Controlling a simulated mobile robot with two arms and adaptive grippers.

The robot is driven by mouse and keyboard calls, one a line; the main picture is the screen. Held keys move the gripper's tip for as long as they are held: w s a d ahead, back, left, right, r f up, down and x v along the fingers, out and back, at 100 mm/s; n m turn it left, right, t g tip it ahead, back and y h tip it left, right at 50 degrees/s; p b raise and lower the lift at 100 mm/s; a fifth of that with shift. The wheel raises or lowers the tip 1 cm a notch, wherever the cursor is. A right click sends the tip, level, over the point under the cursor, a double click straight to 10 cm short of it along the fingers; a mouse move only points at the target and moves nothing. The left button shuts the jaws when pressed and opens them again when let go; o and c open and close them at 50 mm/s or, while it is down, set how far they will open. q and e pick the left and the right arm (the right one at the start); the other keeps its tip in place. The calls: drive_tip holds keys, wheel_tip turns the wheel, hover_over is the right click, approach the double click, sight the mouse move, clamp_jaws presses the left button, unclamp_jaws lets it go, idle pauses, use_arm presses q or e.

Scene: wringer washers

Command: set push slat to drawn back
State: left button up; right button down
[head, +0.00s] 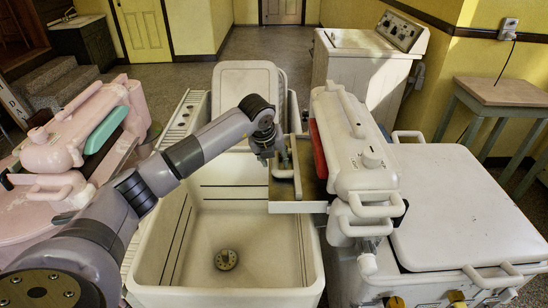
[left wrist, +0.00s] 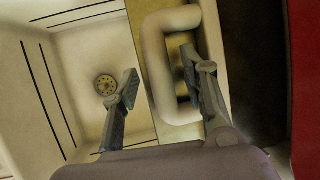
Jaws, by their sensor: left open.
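A red slat (head: 318,148) sits on the left side of the white wringer head (head: 352,140), partly hidden by it. A red surface also shows at the right edge of the left wrist view (left wrist: 305,90). A teal slat (head: 106,129) is on the pink wringer head (head: 60,150) at the left. I cannot tell which slat is the push slat. My left gripper (head: 279,160) is open over the drain board left of the red slat. In the left wrist view its fingers (left wrist: 160,80) are on either side of one bar of a pale looped handle (left wrist: 158,62). My right gripper is not in view.
A deep white sink (head: 180,262) lies below my left arm, with a round drain (head: 226,259). The white washer's lid (head: 455,215) is at the right. Another white machine (head: 370,60) and a wooden table (head: 505,92) stand behind.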

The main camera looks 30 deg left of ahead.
use_arm(q)
clamp_jaws()
idle(0.6)
idle(0.3)
